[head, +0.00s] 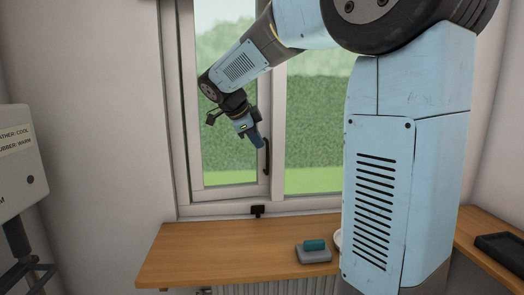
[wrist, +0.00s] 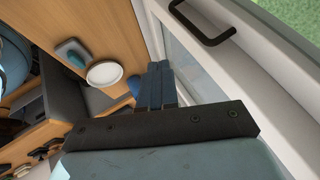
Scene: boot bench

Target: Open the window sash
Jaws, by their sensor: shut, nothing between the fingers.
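The window sash (head: 230,193) is the white-framed left pane of the window, and it looks to sit in its frame; I cannot tell if there is a small gap. Its black handle (head: 266,158) stands upright on the sash's right side. The handle also shows at the top of the wrist view (wrist: 205,24). My gripper (head: 259,143) is just left of the handle in the head view and apart from it in the wrist view. Its blue fingers (wrist: 160,84) are together and empty. A small black fitting (head: 258,211) sits on the bottom frame.
A wooden bench (head: 200,250) runs below the window. On it are a grey block with a teal top (head: 314,250) and a round white dish (wrist: 104,74). A dark tray (head: 500,252) lies at right. A grey box on a stand (head: 20,165) is at left.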

